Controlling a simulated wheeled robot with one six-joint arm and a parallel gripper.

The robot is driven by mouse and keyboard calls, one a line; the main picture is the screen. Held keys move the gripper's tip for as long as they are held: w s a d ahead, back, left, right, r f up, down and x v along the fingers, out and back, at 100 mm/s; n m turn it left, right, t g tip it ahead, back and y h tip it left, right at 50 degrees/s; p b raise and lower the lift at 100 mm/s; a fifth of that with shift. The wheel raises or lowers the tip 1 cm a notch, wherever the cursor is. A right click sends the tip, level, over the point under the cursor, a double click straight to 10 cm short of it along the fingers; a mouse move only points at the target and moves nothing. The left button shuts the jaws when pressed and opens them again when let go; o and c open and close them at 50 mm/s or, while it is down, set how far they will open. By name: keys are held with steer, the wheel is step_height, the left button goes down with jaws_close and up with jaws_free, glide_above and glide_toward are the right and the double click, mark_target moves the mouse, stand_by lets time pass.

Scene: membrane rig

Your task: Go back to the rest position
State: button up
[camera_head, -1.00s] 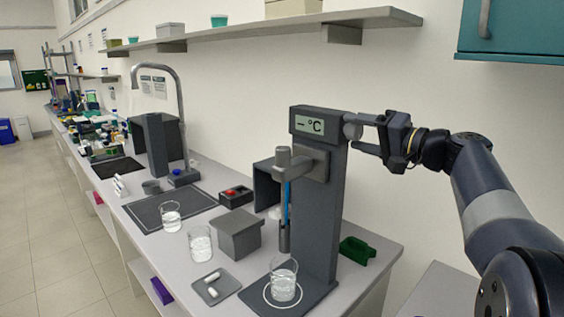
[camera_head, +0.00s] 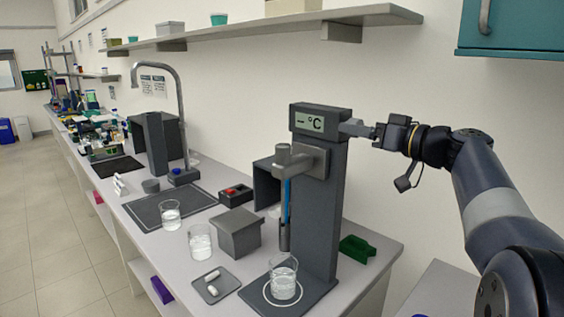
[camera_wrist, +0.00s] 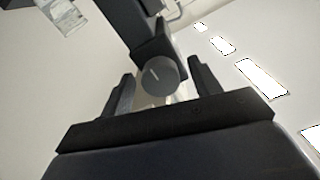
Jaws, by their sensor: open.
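My gripper (camera_head: 354,128) is at the right side of the dark rig's head, beside the "– °C" display (camera_head: 309,122). In the wrist view my gripper (camera_wrist: 162,86) is open and empty, its two dark fingers apart. A round grey knob (camera_wrist: 157,76) with a short white mark shows between the fingers, with gaps on both sides. I cannot tell whether it lies between the tips or just beyond them. In the head view my fingers hide the knob. The rig's column (camera_head: 320,215) stands upright on the bench.
A beaker (camera_head: 283,276) with clear liquid stands on the rig's base, below a probe with a blue stripe (camera_head: 287,200). A green holder (camera_head: 357,249) is right of the column. A wall shelf (camera_head: 250,27) and teal cabinet (camera_head: 515,28) hang above. Free air lies below my wrist.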

steer(key=shift+s+d+n+p, duration=0.25)
steer(key=shift+n, duration=0.55)
steer(key=shift+s+d+n+p, duration=0.2)
steer(key=shift+d+n, duration=0.05)
steer(key=shift+n, duration=0.55)
steer(key=shift+s+d+n+p, duration=0.25)
steer(key=shift+n, duration=0.55)
